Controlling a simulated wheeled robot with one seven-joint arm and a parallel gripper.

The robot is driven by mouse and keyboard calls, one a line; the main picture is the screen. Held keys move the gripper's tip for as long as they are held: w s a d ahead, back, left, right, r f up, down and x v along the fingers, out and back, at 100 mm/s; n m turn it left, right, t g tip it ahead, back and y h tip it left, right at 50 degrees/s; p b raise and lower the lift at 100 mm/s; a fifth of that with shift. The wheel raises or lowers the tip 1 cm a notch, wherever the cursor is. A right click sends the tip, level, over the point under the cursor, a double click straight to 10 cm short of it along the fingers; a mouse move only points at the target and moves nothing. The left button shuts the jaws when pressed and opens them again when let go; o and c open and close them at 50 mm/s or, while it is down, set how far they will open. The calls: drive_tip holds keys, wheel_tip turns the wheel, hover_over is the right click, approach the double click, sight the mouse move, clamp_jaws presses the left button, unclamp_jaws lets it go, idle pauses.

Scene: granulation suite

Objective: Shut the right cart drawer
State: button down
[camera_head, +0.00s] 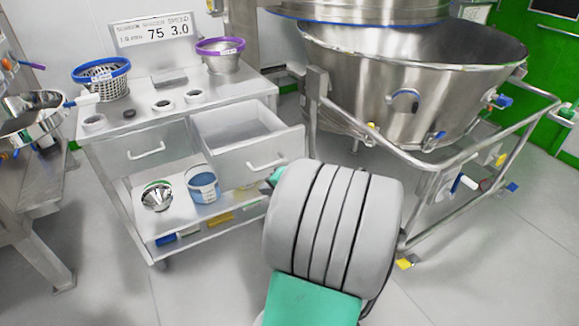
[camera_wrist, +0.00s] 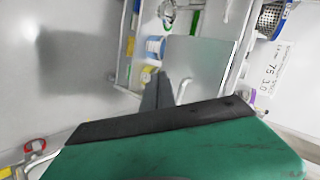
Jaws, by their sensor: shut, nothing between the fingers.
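The steel cart (camera_head: 127,138) has two drawers side by side. The right drawer (camera_head: 235,160) is pulled out and looks empty inside. Its bar handle (camera_head: 267,164) is on the front panel, which also shows in the wrist view (camera_wrist: 205,62). The left drawer (camera_head: 125,150) is flush with the cart. Contact cannot be told.
A scale display (camera_head: 155,32), two sieve baskets and small dishes stand on the cart top. A large steel bowl (camera_head: 400,85) on a railed frame stands close on the right.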

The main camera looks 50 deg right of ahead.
drive_tip(key=s+d+r+m+t+h+b, duration=0.1)
drive_tip(key=s+d+m+h, duration=0.15)
drive_tip(key=d, duration=0.35)
drive_tip(key=s+d+m+t+h, duration=0.1)
drive_tip(key=s+d+m+t, duration=0.1)
drive_tip(key=s+d+m, duration=0.25)
drive_tip(key=b, duration=0.3)
approach(285, 155)
drive_tip(key=shift+n+h, duration=0.25)
drive_tip(key=shift+n, duration=0.05)
drive_tip(key=x, duration=0.6)
drive_tip(key=shift+w+a+f, duration=0.15)
drive_tip(key=shift+w, duration=0.1)
drive_tip(key=shift+w, duration=0.1)
